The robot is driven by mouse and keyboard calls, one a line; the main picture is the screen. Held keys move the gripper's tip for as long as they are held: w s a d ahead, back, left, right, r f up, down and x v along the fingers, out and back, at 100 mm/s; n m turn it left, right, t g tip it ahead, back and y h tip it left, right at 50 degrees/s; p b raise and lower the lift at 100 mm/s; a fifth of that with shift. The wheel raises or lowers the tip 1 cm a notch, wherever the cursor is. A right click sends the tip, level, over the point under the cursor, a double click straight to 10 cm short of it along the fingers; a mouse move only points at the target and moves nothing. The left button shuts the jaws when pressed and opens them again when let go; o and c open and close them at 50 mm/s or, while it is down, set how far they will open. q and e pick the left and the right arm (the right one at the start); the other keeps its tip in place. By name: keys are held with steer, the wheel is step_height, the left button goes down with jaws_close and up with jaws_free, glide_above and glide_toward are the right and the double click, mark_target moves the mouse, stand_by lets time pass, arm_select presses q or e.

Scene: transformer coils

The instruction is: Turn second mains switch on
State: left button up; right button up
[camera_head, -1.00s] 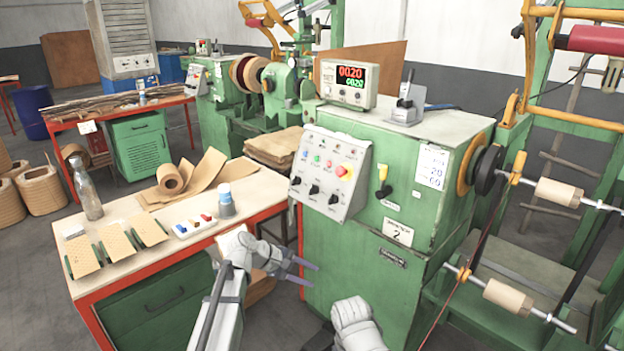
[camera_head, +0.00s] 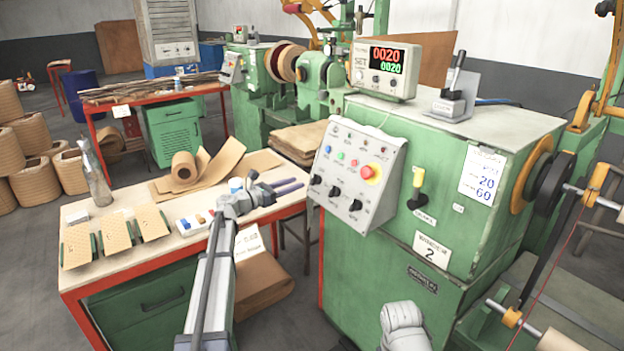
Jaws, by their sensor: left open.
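The green winding machine labelled 2 (camera_head: 395,270) stands right of centre. Its sloped grey control panel (camera_head: 352,175) carries small lamps and buttons, a red emergency stop on yellow (camera_head: 373,173), and a row of black rotary switches, the middle one (camera_head: 334,191) among them.
A display box (camera_head: 385,70) reading 0020 stands on the machine top. The workbench (camera_head: 130,265) at left holds a glass bottle (camera_head: 92,172), a paper roll (camera_head: 185,168) and tan cards. Spools on rods are at right.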

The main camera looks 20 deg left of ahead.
mark_target(313, 177)
arm_select(q)
steer(key=x, duration=0.7)
steer(key=shift+c, duration=0.4)
jaws_close()
